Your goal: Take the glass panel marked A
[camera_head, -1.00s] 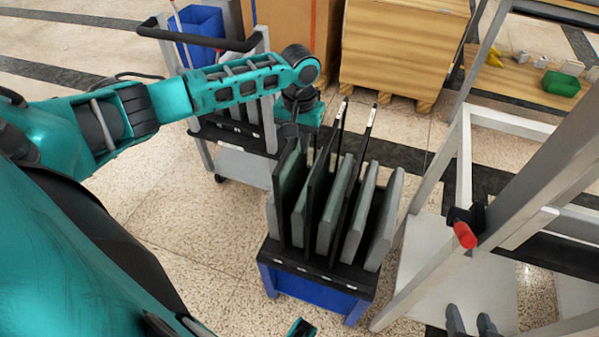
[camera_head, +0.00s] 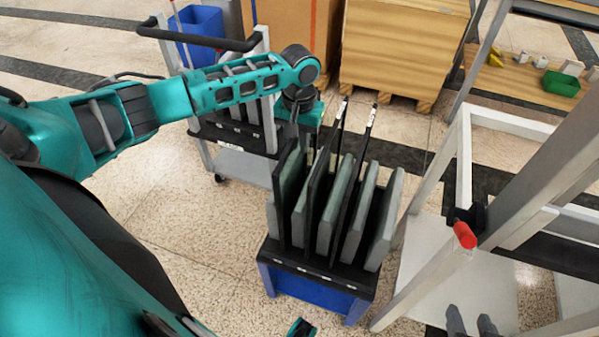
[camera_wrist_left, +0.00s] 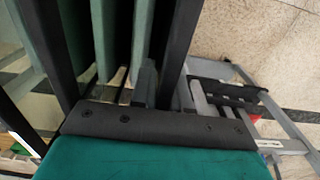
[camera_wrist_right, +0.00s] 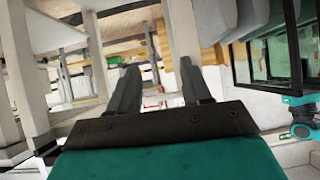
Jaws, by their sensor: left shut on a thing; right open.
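Several grey-green panels (camera_head: 383,222) stand upright side by side in a rack with black dividers (camera_head: 356,190) in the middle of the head view. I cannot read a letter A on any of them. My left gripper (camera_wrist_left: 120,85) is at the rack's far left end, shut on one of the upright panels (camera_wrist_left: 113,35). That panel is still among the others, and its grip is partly hidden. In the head view my left wrist hangs just behind the rack. My right gripper (camera_wrist_right: 158,72) is open with nothing between its fingers.
The rack has a black tray on a blue base (camera_head: 312,293). A pale metal frame (camera_head: 440,200) with a red handle (camera_head: 464,235) stands close on the right. A cart (camera_head: 240,165) stands behind left; wooden crates (camera_head: 402,50) stand behind. Speckled floor is clear on the left.

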